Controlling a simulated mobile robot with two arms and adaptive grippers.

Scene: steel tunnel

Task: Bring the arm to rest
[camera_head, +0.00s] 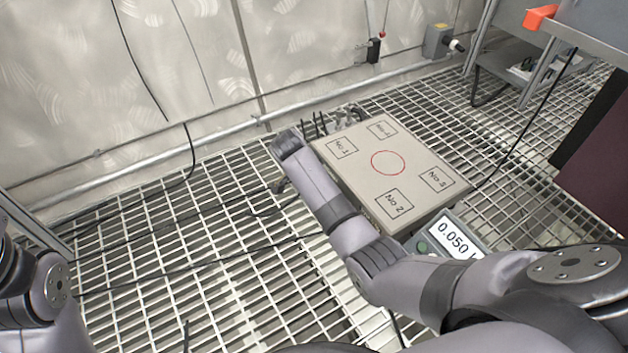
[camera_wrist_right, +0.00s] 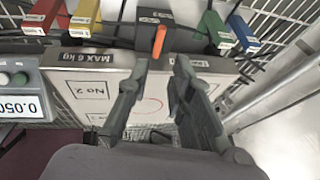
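My right arm (camera_head: 355,240) reaches from the lower right across the head view, along the left side of a flat scale platform (camera_head: 405,150). Its wrist end is beside the platform's upper left corner; the fingers are mostly hidden there. In the right wrist view my right gripper (camera_wrist_right: 161,64) has its two fingers apart, with nothing clearly held between them. The platform (camera_wrist_right: 115,92) shows behind and below the fingers. My left arm (camera_head: 40,290) is at the lower left edge; its gripper is out of view.
A scale display (camera_head: 453,238) reads 0.050. A grey bench (camera_head: 590,45) stands right. Cables cross the grated floor (camera_head: 200,255).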

